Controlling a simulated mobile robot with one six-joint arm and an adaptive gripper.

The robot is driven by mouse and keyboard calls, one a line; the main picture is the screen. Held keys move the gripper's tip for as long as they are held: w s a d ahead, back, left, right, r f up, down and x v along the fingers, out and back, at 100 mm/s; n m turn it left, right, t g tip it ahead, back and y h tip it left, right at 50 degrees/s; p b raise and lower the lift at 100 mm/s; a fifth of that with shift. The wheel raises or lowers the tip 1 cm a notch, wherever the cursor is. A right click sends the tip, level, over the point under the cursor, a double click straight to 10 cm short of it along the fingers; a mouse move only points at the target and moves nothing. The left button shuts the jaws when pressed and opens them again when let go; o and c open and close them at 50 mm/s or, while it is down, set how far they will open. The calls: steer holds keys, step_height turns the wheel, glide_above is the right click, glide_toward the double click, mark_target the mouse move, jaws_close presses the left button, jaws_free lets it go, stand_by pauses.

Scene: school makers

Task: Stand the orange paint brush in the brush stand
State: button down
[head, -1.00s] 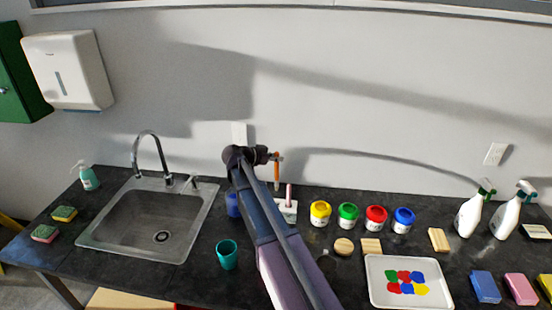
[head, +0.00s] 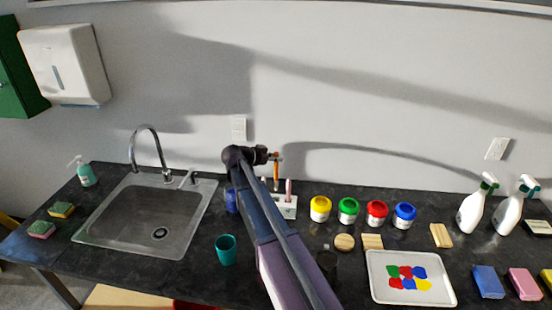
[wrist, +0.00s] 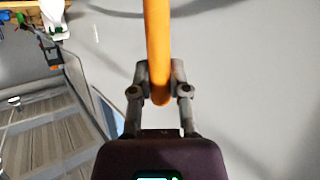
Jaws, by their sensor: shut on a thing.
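The orange paint brush (head: 276,172) is upright in my gripper (head: 274,156), in front of the wall at the back of the counter. My gripper is shut on it; in the wrist view the orange handle (wrist: 158,40) sits between the two fingers (wrist: 160,85). The white brush stand (head: 290,211) is on the counter, partly hidden by my arm. A pink brush (head: 289,187) stands in it. The orange brush's lower end shows just above the stand's left part; I cannot tell whether it touches or enters a hole.
A blue cup (head: 231,202) is just left of my arm, and a teal cup (head: 226,250) is nearer the front. Several paint jars (head: 320,209) stand right of the stand. The sink (head: 150,220) is at left, a white paint tray (head: 440,290) at front right.

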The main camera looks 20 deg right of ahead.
mark_target(276, 179)
steer(key=shift+f+b, duration=4.7)
steer(key=shift+f, duration=0.35)
steer(key=c, duration=0.5)
jaws_free()
steer(key=shift+c, duration=0.2)
steer(key=shift+r, duration=0.15)
